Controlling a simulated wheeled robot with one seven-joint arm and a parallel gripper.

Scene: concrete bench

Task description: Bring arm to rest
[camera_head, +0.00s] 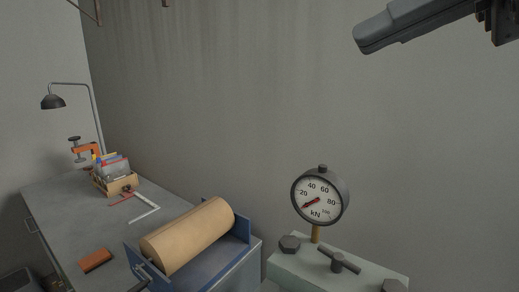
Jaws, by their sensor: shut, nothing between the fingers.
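My gripper (372,36) is at the upper right, dark grey, reaching in from the right edge. Its fingers are shut together with nothing between them. It is raised in front of the grey wall, well above the bench and apart from everything. Only the end of my arm shows; the rest is outside the picture.
A round kN gauge (320,196) stands on a pale block (318,272) with dark bolts below my gripper. A brown roll (188,235) lies in a blue holder (240,226). The grey bench (66,212) carries a lamp (53,102), a wooden box (121,186) and a red-brown block (96,260).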

